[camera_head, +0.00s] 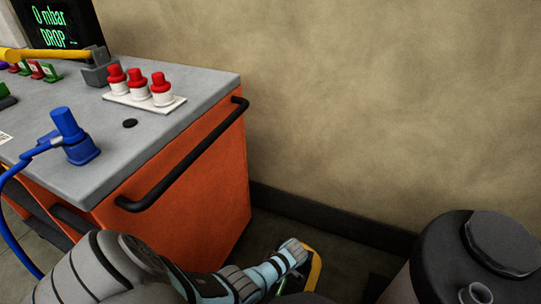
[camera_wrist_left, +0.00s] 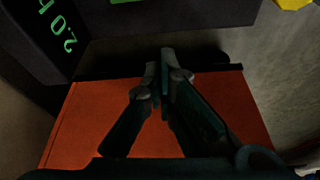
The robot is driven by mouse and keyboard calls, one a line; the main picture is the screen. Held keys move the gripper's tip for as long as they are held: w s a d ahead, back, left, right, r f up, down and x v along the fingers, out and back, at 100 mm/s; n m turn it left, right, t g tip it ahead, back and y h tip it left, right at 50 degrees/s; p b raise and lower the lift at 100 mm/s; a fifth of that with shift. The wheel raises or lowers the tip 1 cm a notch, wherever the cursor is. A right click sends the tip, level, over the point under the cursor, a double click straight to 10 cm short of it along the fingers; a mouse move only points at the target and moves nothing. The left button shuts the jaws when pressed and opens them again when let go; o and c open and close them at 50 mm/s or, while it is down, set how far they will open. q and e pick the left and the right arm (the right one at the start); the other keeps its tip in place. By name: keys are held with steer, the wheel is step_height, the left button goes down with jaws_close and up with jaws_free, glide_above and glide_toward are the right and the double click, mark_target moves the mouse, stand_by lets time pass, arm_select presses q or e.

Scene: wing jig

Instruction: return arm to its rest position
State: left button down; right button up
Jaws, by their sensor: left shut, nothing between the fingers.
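My left arm (camera_head: 110,270) comes in from the bottom left of the head view and runs along the floor side of the orange cart (camera_head: 200,170). Its light blue end section (camera_head: 275,265) lies low beside the cart's right end; the fingertips cannot be made out there. In the left wrist view my left gripper (camera_wrist_left: 162,78) has its two dark fingers together, with nothing between them. The orange panel (camera_wrist_left: 80,120) and a dark bar lie behind the fingers; I cannot tell whether they touch. My right gripper does not show.
The cart's grey top holds red-capped fittings (camera_head: 140,85), a blue connector (camera_head: 72,137) with a blue hose, and a display (camera_head: 57,24) reading 0 mbar. A black handle (camera_head: 185,160) juts from its side. A dark-topped canister (camera_head: 445,255) stands at the lower right, beside the bare wall.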

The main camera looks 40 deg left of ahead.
arm_select(q)
steer(key=shift+v, duration=0.8)
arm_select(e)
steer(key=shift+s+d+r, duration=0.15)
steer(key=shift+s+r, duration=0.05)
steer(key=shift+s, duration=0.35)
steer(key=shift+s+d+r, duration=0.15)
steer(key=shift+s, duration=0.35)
